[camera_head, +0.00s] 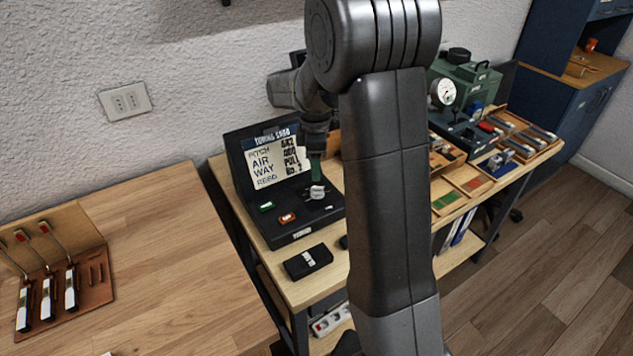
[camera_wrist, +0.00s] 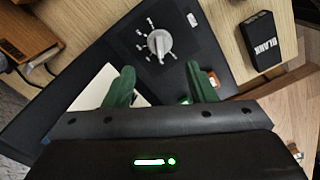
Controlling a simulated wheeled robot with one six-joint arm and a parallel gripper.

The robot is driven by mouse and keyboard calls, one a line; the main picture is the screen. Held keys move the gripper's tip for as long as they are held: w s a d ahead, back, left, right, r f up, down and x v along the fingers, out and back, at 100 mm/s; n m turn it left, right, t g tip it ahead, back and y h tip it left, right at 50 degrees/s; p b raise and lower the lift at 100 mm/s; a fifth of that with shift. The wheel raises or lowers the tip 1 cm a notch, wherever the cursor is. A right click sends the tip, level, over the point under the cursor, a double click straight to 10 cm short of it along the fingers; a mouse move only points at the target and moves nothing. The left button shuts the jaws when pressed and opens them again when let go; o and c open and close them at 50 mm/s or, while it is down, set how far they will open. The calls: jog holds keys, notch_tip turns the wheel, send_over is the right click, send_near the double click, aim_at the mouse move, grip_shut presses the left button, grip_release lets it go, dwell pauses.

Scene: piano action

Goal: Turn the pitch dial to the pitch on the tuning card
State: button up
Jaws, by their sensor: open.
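The tuning card (camera_head: 276,157) is a white panel headed TUNING CARD in the raised lid of a black case (camera_head: 318,228) on the wooden bench. It lists PITCH, AIR, WAY and REED lines; the PITCH value looks like A42 but is too small to be sure. The pitch dial (camera_head: 317,191) is a pale grey knob on the case; in the wrist view the dial (camera_wrist: 159,43) has a pointer and small marks around its left side. My gripper (camera_wrist: 160,80) has two green fingers, apart and empty, short of the dial. In the head view, my arm partly hides the gripper.
A green button (camera_head: 267,205) and an orange button (camera_head: 287,218) sit on the case. A black box marked BLANK (camera_wrist: 262,42) lies beside it. A green machine with a gauge (camera_head: 443,92) and trays stand farther right. A wooden table (camera_head: 170,270) is at left.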

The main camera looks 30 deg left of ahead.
aim_at(316, 187)
notch_tip(316, 187, down, 7)
dwell(0.3)
jog(key=c, duration=0.9)
